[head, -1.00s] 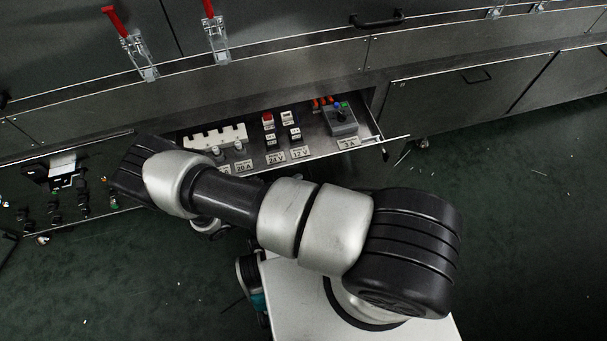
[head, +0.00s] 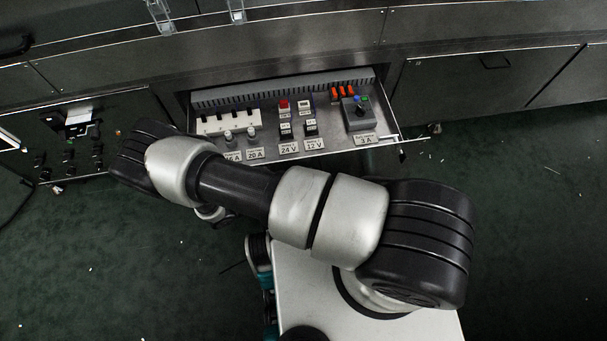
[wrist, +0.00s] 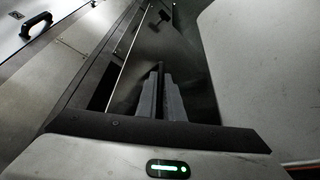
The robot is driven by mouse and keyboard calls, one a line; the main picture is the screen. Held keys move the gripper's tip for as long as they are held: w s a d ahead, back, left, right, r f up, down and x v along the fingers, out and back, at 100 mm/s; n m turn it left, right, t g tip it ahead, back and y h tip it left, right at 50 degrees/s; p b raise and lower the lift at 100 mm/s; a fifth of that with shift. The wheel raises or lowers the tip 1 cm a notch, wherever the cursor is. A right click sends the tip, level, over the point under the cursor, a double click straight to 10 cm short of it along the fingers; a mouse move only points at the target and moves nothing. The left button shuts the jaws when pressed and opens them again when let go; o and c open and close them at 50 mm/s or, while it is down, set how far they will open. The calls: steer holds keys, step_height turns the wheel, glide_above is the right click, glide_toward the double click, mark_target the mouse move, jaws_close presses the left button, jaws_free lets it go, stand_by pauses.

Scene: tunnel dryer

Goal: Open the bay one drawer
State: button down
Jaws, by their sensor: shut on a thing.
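A shallow metal drawer (head: 335,130) stands pulled out of the long dark cabinet in the head view. Its inside shows switches, terminals and labels such as 24 V, 12 V and 3 A. In the head view my arm covers the drawer's front left part and hides my gripper. In the wrist view my gripper (wrist: 160,98) has its two grey fingers close together on a dark bar handle (wrist: 160,72) in front of a dark panel (wrist: 199,95). The fingertips' exact contact is hard to see.
A second panel of controls (head: 68,150) stands out at the left. Closed cabinet fronts (head: 480,85) run to the right. A black handle (wrist: 37,24) shows at the upper left of the wrist view. Green floor (head: 530,200) is open at the right.

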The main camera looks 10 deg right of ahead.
steer(key=shift+a, duration=0.1)
steer(key=c, duration=2.2)
jaws_free()
steer(key=v, duration=1.7)
steer(key=shift+s+a+r+p, duration=0.1)
steer(key=shift+a+r+p, duration=0.05)
steer(key=shift+p, duration=0.2)
